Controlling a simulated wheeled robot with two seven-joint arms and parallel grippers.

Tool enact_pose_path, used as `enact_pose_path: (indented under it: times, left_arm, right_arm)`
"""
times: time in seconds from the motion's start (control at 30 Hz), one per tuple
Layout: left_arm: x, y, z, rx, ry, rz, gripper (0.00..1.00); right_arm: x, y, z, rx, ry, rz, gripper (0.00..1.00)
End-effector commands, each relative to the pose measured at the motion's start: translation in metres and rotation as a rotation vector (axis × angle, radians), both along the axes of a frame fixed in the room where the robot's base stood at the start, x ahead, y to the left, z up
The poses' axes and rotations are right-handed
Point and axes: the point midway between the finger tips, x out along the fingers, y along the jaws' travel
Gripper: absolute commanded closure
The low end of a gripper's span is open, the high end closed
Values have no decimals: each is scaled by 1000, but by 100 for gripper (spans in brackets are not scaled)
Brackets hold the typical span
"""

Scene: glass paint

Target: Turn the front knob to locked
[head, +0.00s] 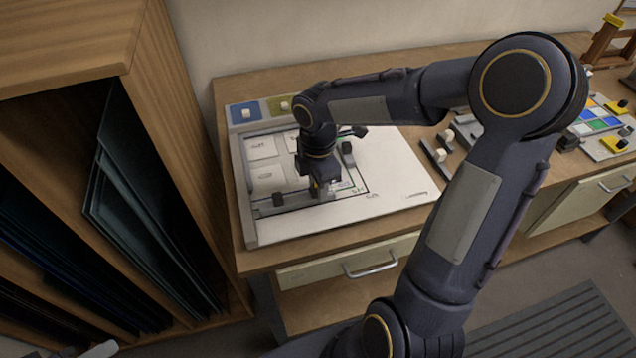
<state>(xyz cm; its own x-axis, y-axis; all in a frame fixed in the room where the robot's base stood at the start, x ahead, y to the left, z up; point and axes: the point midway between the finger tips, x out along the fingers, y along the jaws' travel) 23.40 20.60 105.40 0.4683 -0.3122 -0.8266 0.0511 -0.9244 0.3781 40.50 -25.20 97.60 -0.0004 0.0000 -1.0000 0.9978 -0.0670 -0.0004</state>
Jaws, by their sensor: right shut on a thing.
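A white board (395,188) with drawn lines lies in a grey frame on the wooden workbench. My right gripper (320,191) points down at the front part of this board, near the front grey bar. It is shut on the front knob, which the fingers and wrist mostly hide; its turn angle cannot be told. A small dark block (278,199) sits on the bar just left of the gripper. A dark lever-like fitting (347,152) stands on the board behind and right of it.
A wooden rack (170,130) with dark glass sheets stands close on the left. Blue and olive tiles with pale knobs (245,113) lie at the back. Small dark and pale pieces (440,154) and a coloured palette (597,122) lie right. A drawer handle (370,268) juts out in front.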

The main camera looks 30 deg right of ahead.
Motion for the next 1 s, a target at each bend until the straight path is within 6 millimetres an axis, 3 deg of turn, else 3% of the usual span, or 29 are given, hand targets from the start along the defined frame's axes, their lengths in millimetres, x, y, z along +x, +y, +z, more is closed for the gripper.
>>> enact_pose_path:
  times: [1.0]
  left_arm:
    - [0,0,-25,0,0,0,58]
  right_arm:
    - [-2,2,0,0,-2,-958,93]
